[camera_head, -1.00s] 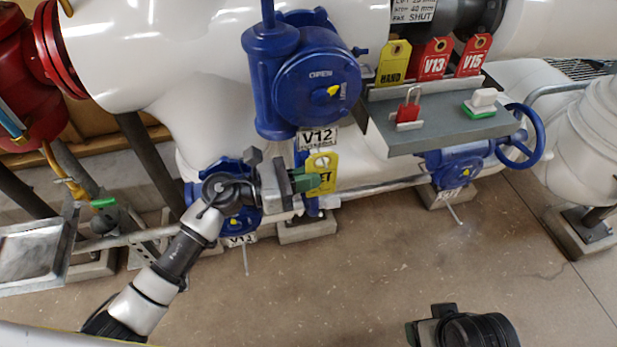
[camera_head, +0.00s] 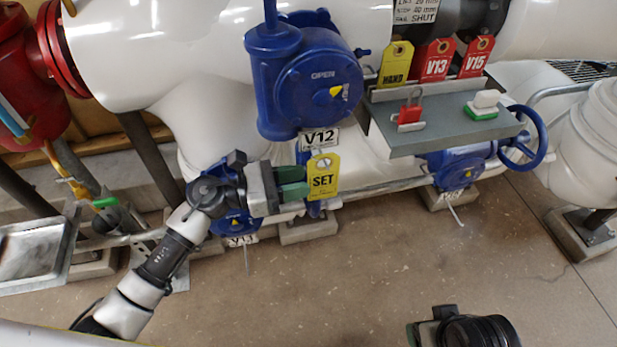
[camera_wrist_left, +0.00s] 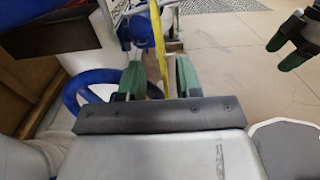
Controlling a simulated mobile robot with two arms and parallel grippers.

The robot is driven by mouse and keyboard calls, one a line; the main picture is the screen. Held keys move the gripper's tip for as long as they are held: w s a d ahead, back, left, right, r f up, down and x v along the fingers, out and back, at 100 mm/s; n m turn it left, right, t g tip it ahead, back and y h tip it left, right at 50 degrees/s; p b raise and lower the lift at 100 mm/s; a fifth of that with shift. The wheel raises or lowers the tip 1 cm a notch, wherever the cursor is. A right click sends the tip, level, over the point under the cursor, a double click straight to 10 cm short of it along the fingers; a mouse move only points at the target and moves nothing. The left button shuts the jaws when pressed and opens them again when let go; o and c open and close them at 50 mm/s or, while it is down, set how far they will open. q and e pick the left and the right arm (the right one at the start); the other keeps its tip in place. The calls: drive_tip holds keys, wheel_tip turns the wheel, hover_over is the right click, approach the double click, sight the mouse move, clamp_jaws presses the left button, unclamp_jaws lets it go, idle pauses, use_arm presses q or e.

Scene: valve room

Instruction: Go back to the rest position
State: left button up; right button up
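My left gripper (camera_head: 293,182) has green fingertips and stands just left of the yellow SET tag (camera_head: 322,178). The tag hangs below the V12 label (camera_head: 319,138) of the blue valve (camera_head: 310,85), and its face is now uncovered. In the left wrist view the left gripper's fingers (camera_wrist_left: 158,80) are apart, with the thin edge of the yellow tag (camera_wrist_left: 158,40) in line with the gap between them. My right gripper shows in the left wrist view (camera_wrist_left: 287,50) at the top right, its two green fingertips apart and nothing between them. In the head view it is mostly cut off at the bottom.
A grey shelf (camera_head: 440,128) at right carries a red padlock (camera_head: 410,115) and a green-and-white block (camera_head: 483,105). Yellow and red tags (camera_head: 437,60) stand behind. A blue handwheel (camera_head: 541,140) sticks out right. A metal tray (camera_head: 35,255) is at left. The front floor is open.

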use_arm(q)
drive_tip(key=v, duration=0.8)
